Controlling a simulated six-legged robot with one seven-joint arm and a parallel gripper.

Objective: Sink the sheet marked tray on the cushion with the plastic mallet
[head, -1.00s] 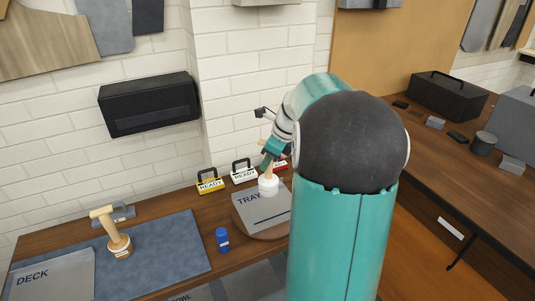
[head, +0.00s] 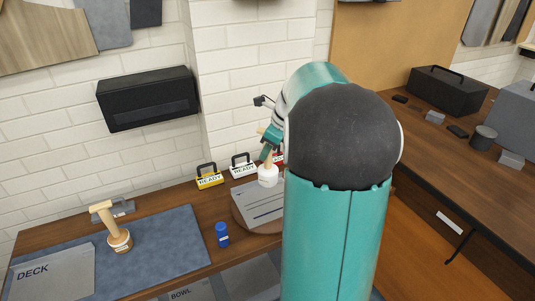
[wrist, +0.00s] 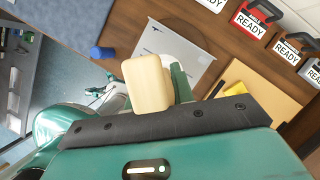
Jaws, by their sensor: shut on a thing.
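My gripper (head: 268,150) is shut on the plastic mallet, whose white head (head: 267,176) hangs below a wooden handle. The head overlaps the back part of the grey sheet; I cannot tell whether it touches. The sheet (head: 258,204) lies on the round brown cushion (head: 243,224) and shows several dark lines; its lettering is not readable now. In the wrist view, the mallet's pale wooden grip (wrist: 147,83) sits in front of a teal finger (wrist: 180,85) and hides part of the sheet (wrist: 183,48). My arm hides the right side of the cushion.
A blue bottle (head: 222,234) stands left of the cushion. Yellow (head: 209,176) and white (head: 243,166) READY holders stand behind it, with a red one partly hidden. Another mallet (head: 118,240) stands on the blue mat (head: 172,250) near the DECK sheet (head: 55,277).

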